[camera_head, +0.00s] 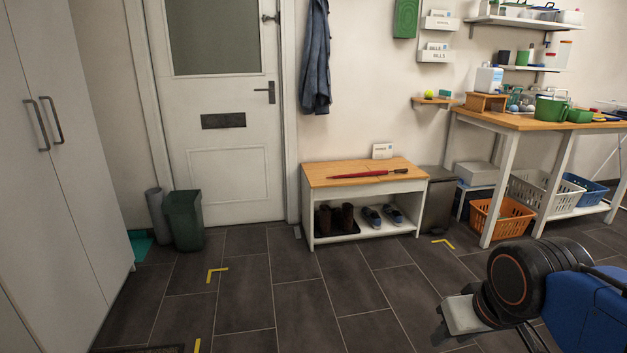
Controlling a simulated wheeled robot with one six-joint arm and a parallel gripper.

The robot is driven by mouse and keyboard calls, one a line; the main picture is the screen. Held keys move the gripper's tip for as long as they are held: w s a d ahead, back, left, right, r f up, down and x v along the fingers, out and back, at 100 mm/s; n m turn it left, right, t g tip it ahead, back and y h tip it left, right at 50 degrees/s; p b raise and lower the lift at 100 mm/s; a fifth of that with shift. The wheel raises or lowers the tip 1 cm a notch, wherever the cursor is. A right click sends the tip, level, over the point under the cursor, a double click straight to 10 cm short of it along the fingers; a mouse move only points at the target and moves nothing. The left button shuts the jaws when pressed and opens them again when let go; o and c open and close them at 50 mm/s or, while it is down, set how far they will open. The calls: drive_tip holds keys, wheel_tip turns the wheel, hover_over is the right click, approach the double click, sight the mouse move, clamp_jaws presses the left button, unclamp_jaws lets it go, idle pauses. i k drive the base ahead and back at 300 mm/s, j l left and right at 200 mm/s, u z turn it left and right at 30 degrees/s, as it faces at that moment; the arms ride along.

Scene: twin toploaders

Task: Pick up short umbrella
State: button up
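A short red umbrella (370,174) with dark ends lies flat across the wooden top of a white bench (326,174) against the back wall. Part of my arm shows at the lower right. What seems to be my gripper (458,318), a grey block with dark parts beside it, is low in the picture, in front of the bench and well apart from the umbrella. Its fingers are not clear, so I cannot tell whether it is open or shut. Nothing covers the umbrella.
Shoes (382,217) and boots (336,219) stand on the bench's lower shelf. A small white card (382,151) stands behind the umbrella. A dark bin (439,198) and a worktable (520,120) with baskets are to the right. The tiled floor (300,300) before the bench is clear.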

sight(384, 171)
drive_tip(key=i+z, duration=0.35)
drive_tip(key=i, duration=1.3)
drive_tip(key=i+l+u, duration=0.15)
drive_tip(key=i+u, duration=0.1)
drive_tip(key=u, duration=1.5)
drive_tip(key=z, duration=1.7)
drive_tip(key=i+j+u, duration=0.15)
drive_tip(key=i+j, duration=0.2)
drive_tip(key=i, duration=0.15)
drive_tip(key=i+j+u, duration=0.15)
drive_tip(key=i, duration=0.35)
drive_tip(key=i+j+u, duration=0.15)
drive_tip(key=i+j, duration=0.15)
drive_tip(key=i, duration=0.25)
